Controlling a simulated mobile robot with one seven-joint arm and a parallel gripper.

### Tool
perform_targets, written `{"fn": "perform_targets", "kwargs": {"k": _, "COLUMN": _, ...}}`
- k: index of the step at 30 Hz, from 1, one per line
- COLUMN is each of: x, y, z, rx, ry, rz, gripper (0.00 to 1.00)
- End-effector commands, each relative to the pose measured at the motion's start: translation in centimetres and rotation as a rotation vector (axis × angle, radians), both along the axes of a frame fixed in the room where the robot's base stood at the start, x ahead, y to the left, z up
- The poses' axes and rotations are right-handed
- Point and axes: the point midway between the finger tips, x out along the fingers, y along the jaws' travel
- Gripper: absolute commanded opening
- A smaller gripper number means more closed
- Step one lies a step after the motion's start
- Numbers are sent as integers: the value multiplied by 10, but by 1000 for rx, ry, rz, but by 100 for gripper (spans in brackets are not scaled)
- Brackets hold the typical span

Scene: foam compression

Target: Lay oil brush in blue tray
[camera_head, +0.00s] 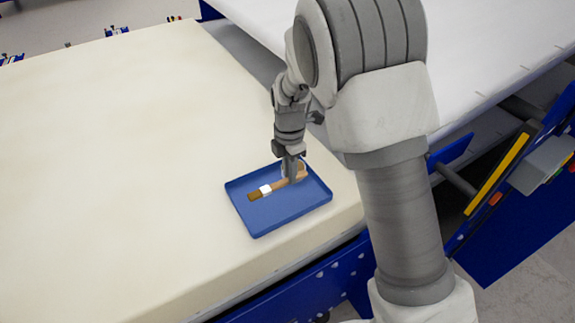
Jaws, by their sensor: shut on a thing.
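The blue tray (262,226) lies on a cream foam slab, near its right edge. The oil brush (265,190) has a brown bristle end, a white band and a tan wooden handle. It lies across the upper part of the tray, bristles to the left. My gripper (291,178) points down over the tray and is shut on the brush's handle. The fingers hide part of the handle. I cannot tell whether the brush touches the tray floor or is held just above it.
The foam slab (110,140) is wide and clear to the left of the tray. A white surface (490,50) lies behind my arm. A blue frame with a yellow strip (497,173) stands at the right. A blue rail (335,280) runs below the slab's front edge.

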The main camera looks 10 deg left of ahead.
Motion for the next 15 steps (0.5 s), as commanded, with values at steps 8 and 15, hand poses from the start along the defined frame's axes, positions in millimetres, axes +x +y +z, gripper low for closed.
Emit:
{"fn": "perform_targets", "kwargs": {"k": 8, "x": 0, "y": 0, "z": -13, "rx": -1, "ry": 2, "rz": 0, "gripper": 0}}
{"fn": "perform_targets", "kwargs": {"k": 15, "x": 0, "y": 0, "z": -40, "rx": -1, "ry": 0, "rz": 2, "gripper": 0}}
